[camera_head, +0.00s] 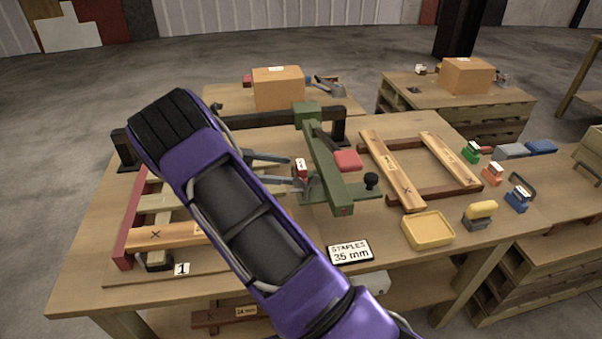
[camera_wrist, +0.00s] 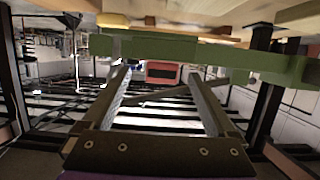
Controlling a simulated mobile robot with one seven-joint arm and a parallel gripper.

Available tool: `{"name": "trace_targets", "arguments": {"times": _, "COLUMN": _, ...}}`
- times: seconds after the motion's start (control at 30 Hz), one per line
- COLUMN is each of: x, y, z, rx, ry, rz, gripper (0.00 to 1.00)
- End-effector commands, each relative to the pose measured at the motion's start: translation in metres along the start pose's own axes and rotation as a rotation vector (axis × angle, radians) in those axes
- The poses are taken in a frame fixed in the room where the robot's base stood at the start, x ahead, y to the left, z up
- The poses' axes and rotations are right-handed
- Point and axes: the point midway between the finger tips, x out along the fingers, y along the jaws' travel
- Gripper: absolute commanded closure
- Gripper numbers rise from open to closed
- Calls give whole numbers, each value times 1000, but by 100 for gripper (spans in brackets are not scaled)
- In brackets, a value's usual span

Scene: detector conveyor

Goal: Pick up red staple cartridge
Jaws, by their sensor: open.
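A small red staple cartridge (camera_head: 301,170) with a white label is by the green clamp-like fixture (camera_head: 324,160), left of its long arm. My gripper (camera_head: 296,171) reaches in from the left, with its two grey fingers open and their tips close to the cartridge. In the wrist view a red block with a dark face (camera_wrist: 162,72), seemingly this cartridge, shows between the open fingers (camera_wrist: 160,80). Contact with the fingers cannot be told. A larger plain red block (camera_head: 347,160) sits beside the green arm.
The green beam (camera_wrist: 190,48) crosses close beyond my fingers. Wooden frames (camera_head: 392,170) lie on the workbench (camera_head: 295,230). Green (camera_head: 470,152), orange (camera_head: 492,175) and blue cartridges (camera_head: 517,200), a yellow tray (camera_head: 428,230) and a "STAPLES 35 mm" sign (camera_head: 350,252) are nearby.

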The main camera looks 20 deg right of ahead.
Motion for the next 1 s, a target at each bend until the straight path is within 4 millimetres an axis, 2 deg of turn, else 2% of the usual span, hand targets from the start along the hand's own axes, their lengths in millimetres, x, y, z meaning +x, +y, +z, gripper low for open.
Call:
{"name": "trace_targets", "arguments": {"times": 0.27, "x": 33, "y": -3, "z": -10, "rx": 0, "ry": -1, "rz": 4, "gripper": 7}}
{"name": "trace_targets", "arguments": {"times": 0.4, "x": 49, "y": -3, "z": -8, "rx": 0, "ry": -1, "rz": 1, "gripper": 7}}
{"name": "trace_targets", "arguments": {"times": 0.63, "x": 51, "y": -4, "z": -8, "rx": 1, "ry": -1, "rz": -1, "gripper": 9}}
{"name": "trace_targets", "arguments": {"times": 1.0, "x": 50, "y": -3, "z": -8, "rx": 1, "ry": 0, "rz": 0, "gripper": 76}}
